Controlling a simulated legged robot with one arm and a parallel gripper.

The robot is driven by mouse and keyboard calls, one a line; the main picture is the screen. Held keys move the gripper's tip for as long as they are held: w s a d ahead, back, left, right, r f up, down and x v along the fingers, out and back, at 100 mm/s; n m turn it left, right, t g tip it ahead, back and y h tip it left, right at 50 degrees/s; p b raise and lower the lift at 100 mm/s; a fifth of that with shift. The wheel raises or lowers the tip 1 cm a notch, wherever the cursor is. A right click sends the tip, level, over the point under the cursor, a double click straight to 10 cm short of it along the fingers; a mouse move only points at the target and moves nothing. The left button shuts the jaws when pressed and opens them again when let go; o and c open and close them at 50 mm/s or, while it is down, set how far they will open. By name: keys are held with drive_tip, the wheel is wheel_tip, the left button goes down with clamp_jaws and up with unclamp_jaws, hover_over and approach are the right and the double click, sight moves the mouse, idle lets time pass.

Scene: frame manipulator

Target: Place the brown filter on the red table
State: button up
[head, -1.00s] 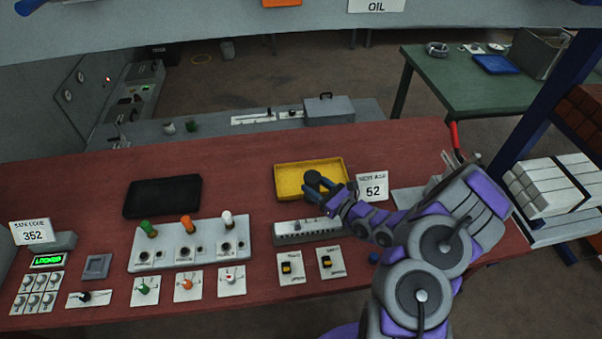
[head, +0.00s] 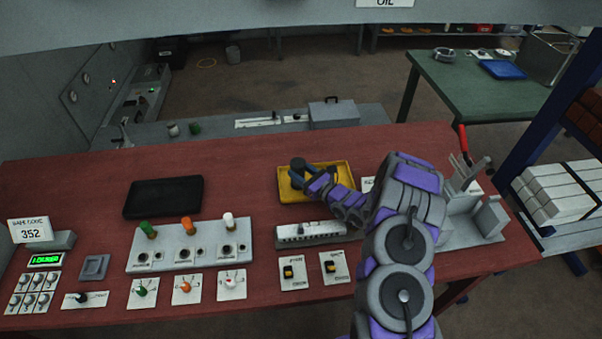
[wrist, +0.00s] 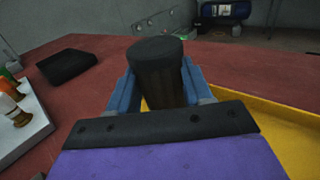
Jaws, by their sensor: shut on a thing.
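The brown filter (wrist: 158,75) is a dark cylinder with a black top. In the wrist view it stands upright between the two blue fingers of my gripper (wrist: 158,88), which is shut on it. In the head view my gripper (head: 301,174) is over the left part of the yellow tray (head: 340,168), and the filter (head: 297,163) shows as a small dark top. The red table (head: 240,178) runs under the tray and the panels. The filter's lower end is hidden, so I cannot tell its height above the tray.
A black tray (head: 163,197) lies on the table at left. A panel with green, orange and white knobs (head: 190,246) stands in front, with a grey slotted block (head: 310,234) to its right. Bare table shows between the black and yellow trays.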

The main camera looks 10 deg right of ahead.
drive_tip(key=o, duration=1.1)
